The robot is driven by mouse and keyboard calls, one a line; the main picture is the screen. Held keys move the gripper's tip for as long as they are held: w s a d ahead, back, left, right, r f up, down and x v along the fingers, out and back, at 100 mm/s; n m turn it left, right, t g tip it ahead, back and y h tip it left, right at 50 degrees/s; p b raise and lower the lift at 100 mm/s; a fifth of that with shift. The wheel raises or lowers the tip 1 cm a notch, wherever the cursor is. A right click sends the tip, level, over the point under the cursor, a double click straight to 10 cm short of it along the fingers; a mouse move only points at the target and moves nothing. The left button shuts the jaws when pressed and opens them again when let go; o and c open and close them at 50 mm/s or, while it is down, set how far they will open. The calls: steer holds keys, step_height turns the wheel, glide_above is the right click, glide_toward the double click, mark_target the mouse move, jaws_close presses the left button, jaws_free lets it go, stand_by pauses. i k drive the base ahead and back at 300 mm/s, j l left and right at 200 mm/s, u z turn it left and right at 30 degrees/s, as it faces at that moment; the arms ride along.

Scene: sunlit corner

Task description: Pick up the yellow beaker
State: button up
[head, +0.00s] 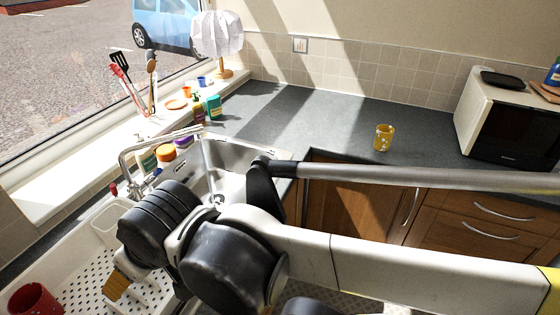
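The yellow beaker (384,137) stands upright on the dark grey worktop, near the worktop's front edge and above the wooden cupboards. It looks like a small cup with a pattern or hollow on its side. My arm reaches across the lower part of the head view from the right, and its far end is over the sink area. The beaker is apart from my arm, beyond the grey tube.
A microwave (510,125) stands right of the beaker. The metal sink (225,155) and tap (135,150) are left, with a white dish rack (75,265) and red mug (33,300) nearer. A lamp (218,38) stands by the window. Worktop around the beaker is clear.

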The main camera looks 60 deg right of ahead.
mark_target(383, 138)
steer(key=z, duration=2.95)
